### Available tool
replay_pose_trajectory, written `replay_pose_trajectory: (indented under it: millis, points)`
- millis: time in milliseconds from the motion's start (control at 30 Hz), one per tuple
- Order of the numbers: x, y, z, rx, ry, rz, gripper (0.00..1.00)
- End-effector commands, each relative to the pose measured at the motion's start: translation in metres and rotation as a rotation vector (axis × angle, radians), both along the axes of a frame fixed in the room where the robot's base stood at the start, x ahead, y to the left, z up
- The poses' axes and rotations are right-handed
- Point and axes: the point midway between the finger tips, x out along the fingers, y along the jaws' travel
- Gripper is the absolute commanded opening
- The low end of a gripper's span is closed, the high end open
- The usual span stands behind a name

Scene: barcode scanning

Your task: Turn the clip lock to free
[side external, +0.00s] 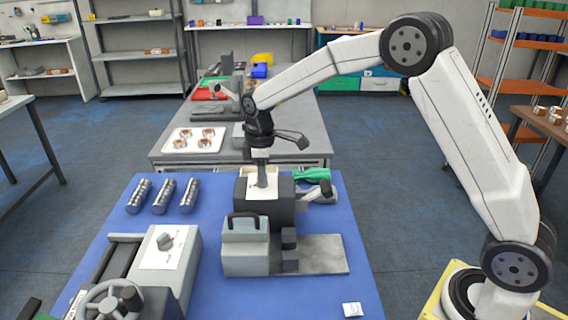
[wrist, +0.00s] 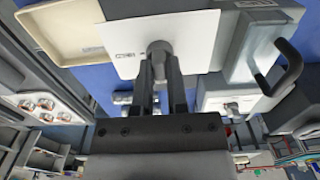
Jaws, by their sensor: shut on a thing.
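The clip lock appears to be the small grey knob (wrist: 157,46) on a white plate (wrist: 185,28) with small dark markings, seen in the wrist view. My gripper (wrist: 158,62) has its two dark fingers closed on the sides of this knob. In the side view my gripper (side external: 262,182) points down onto the pale top of a dark grey block (side external: 284,212) at the middle of the blue mat. The knob is hidden there behind the fingers. I cannot tell from the markings which way the knob is turned.
A grey box with a black handle (side external: 245,240) stands in front of the block. Left are a white panel with another knob (side external: 165,240) and a handwheel (side external: 108,302). Several grey cylinders (side external: 163,196) lie behind them. A small white card (side external: 352,309) lies at front right.

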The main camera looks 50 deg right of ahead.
Motion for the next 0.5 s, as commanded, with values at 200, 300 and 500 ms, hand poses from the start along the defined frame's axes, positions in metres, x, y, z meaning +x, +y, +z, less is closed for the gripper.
replay_pose_trajectory:
  millis: [200, 300, 500]
  points:
    - [0.0009, 0.0000, 0.0018, 0.000, -0.004, 0.003, 0.00]
    - [0.0009, 0.0000, 0.0017, -0.001, -0.004, 0.002, 0.46]
    - [0.0004, 0.0000, 0.0008, -0.001, -0.002, 0.001, 0.53]
